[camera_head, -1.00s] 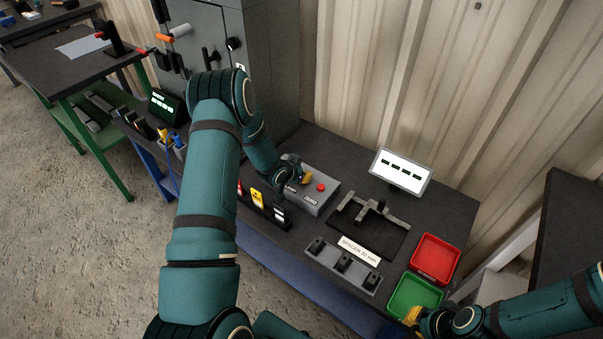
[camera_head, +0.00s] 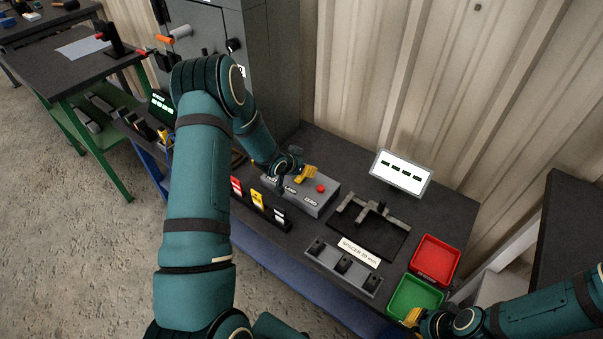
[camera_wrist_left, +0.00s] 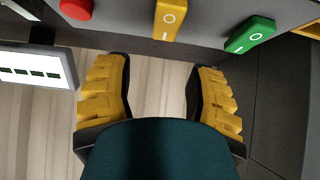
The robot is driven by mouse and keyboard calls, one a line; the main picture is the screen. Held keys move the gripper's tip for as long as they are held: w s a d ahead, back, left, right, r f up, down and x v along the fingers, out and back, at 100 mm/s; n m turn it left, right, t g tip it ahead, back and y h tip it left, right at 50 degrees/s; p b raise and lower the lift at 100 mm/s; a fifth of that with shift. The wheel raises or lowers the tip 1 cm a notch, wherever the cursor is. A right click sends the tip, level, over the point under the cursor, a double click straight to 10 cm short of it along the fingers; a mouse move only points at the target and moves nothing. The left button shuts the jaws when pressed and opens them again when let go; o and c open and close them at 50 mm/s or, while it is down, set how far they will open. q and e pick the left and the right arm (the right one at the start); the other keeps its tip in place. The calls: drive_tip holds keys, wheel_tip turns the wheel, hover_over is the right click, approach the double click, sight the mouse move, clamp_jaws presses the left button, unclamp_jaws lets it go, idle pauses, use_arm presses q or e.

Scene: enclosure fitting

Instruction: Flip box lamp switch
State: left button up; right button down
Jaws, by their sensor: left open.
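The grey control box (camera_head: 318,207) stands on the bench, with labels reading LAMP and ZERO and a red button (camera_head: 320,188). In the left wrist view the box face shows a yellow switch marked O (camera_wrist_left: 168,20), with the red button (camera_wrist_left: 76,8) to its left and a green switch marked O (camera_wrist_left: 250,35) to its right. My left gripper (camera_head: 309,173) is over the box; its yellow fingers (camera_wrist_left: 158,90) are apart and empty, short of the yellow switch. The gripper hides the switches in the head view. My right gripper (camera_head: 412,317) is by the green bin; its opening is unclear.
A lit display (camera_head: 401,172) stands behind a dark fixture (camera_head: 368,225). Red (camera_head: 436,258) and green (camera_head: 416,298) bins are at the right. A tall grey cabinet (camera_head: 270,75) stands behind.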

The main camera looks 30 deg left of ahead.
sight(301, 176)
use_arm(q)
wheel_tip(301, 176, up, 6)
drive_tip(key=shift+f, duration=0.1)
drive_tip(key=shift+s, duration=0.1)
idle(0.6)
